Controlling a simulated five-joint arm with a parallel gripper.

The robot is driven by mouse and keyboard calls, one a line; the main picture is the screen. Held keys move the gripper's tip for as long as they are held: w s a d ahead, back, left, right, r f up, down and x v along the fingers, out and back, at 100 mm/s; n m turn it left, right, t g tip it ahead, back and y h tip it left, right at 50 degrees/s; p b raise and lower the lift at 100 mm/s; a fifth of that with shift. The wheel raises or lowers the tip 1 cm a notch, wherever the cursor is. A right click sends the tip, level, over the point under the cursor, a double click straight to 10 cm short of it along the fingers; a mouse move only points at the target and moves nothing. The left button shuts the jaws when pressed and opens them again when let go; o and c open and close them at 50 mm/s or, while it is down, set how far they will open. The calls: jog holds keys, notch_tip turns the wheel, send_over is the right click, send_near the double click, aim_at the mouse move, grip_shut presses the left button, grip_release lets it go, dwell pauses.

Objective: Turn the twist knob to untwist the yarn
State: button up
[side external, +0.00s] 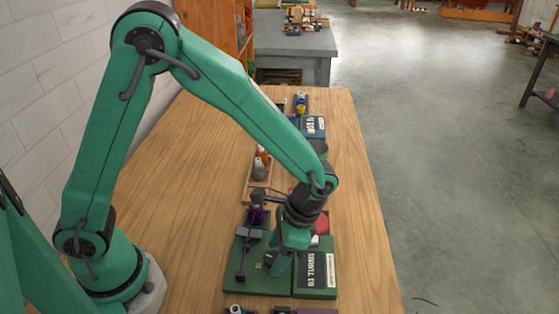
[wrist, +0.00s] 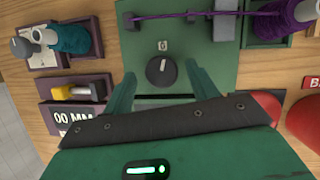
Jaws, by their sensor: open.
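The twist knob (wrist: 162,71) is a dark round dial with a pale pointer mark, set on a green board (wrist: 150,42). A small plate reading 0 (wrist: 163,45) sits just above it in the wrist view. A purple yarn strand (wrist: 190,15) runs across the board to a purple skein (wrist: 285,22), which also shows in the side view (side external: 256,215). My gripper (wrist: 161,72) is open, with one finger on each side of the knob in the picture. I cannot tell whether the fingers touch it. In the side view, my gripper (side external: 279,264) hides the knob.
A panel reading "61 TURNS" (side external: 315,272) lies right of the board. A teal skein (wrist: 70,38) and a yellow-ended tool (wrist: 75,93) lie at left in the wrist view. Red objects (wrist: 305,120) are at right. The wooden table (side external: 190,200) is clear left of the board.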

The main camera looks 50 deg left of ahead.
jog(key=v, duration=0.7)
dwell(0.5)
jog(key=n, duration=0.4)
jog(key=shift+w+a, duration=0.2)
jog(key=shift+a, duration=0.15)
jog(key=shift+d+x, duration=0.2)
jog(key=shift+x, duration=3.7)
jog(key=shift+s, duration=0.1)
jog(key=shift+c, duration=0.4)
jog(key=c, duration=0.9)
